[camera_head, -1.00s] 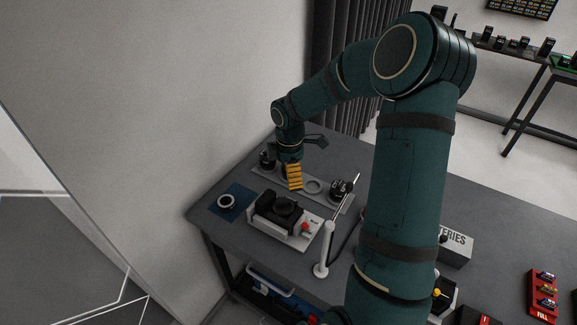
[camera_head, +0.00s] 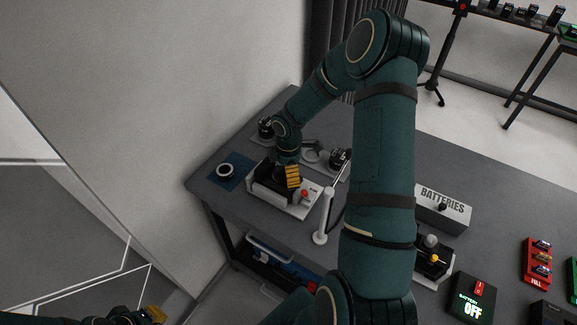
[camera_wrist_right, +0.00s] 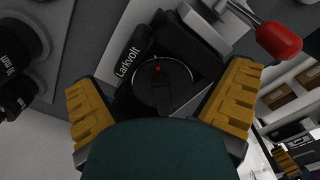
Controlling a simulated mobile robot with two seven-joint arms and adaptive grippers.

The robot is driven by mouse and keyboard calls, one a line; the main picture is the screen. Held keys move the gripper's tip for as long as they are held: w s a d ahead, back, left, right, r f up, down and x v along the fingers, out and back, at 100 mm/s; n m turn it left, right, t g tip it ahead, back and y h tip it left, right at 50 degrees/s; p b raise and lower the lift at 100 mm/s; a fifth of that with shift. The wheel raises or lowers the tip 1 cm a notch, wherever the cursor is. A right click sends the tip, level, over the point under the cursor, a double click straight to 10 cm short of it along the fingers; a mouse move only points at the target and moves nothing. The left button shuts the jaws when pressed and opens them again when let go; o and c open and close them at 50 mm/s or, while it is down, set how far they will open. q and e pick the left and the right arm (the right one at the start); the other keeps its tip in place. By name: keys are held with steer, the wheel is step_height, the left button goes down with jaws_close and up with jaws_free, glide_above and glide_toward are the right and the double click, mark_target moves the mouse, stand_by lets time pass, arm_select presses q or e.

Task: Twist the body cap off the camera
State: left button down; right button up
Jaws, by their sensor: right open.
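The black camera (camera_head: 264,187) lies in a white holder (camera_head: 291,212) with a red-knobbed lever (camera_head: 305,194). In the right wrist view the camera (camera_wrist_right: 188,42) bears the word "Larkvolt". Its round black body cap (camera_wrist_right: 158,86), with a red dot, faces the wrist. My right gripper (camera_head: 289,176) is over the camera and hides the cap in the head view. In the right wrist view its yellow fingers (camera_wrist_right: 160,103) are open, one on each side of the cap and apart from it. My left gripper (camera_head: 150,314) is partly in view at the bottom edge; its opening is unclear.
A ring-shaped item (camera_head: 225,171) lies on a blue mat (camera_head: 232,182) left of the holder. Black lenses (camera_head: 339,159) stand on a grey tray behind it. A white post (camera_head: 324,213) stands close to the right. A batteries box (camera_head: 443,206) is farther right.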

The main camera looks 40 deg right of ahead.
steer(key=c, duration=1.3)
steer(key=shift+c, duration=0.2)
steer(key=shift+n+p, duration=0.45)
steer(key=shift+n, duration=0.15)
steer(key=shift+w+n+p, duration=0.25)
steer(key=shift+n+p, duration=0.5)
steer(key=shift+n, duration=0.45)
